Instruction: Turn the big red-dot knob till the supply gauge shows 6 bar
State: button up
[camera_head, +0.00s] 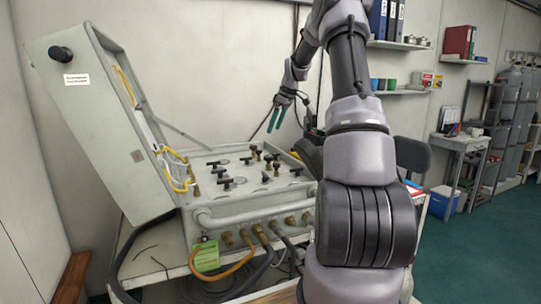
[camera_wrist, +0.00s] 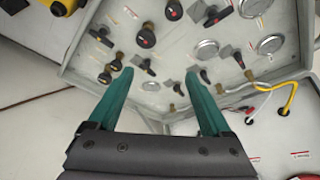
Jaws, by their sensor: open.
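The air panel (camera_head: 245,205) is a grey-green case with its lid standing open at the left. My gripper (camera_head: 276,118) hangs above the panel's far side, apart from it. In the wrist view my gripper (camera_wrist: 159,78) has its two teal fingers wide apart with nothing held between them. Several black knobs stand on the panel; one round knob with a reddish mark (camera_wrist: 146,38) is beyond the fingertips. I cannot tell which is the big red-dot knob. Round gauges, such as one gauge (camera_wrist: 207,50) right of the fingers, are visible, but their readings and labels are too small to read.
The open lid (camera_head: 100,130) rises at the panel's left. Yellow hoses (camera_head: 178,170) run inside the lid side. Brass fittings and hoses (camera_head: 262,235) leave the panel front, with a green tag (camera_head: 206,256) there. A dark chair (camera_head: 412,155) stands right. Air above the panel is clear.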

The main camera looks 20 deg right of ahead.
aim_at(269, 156)
jog(key=shift+n, duration=0.4)
jog(key=w+f, duration=0.1)
jog(key=f, duration=0.3)
jog(key=w+f, duration=0.2)
jog(key=f, duration=0.3)
jog(key=w+f, duration=0.1)
jog(key=f, duration=0.3)
jog(key=shift+w+f, duration=0.2)
jog(key=shift+w, duration=0.2)
grip_shut()
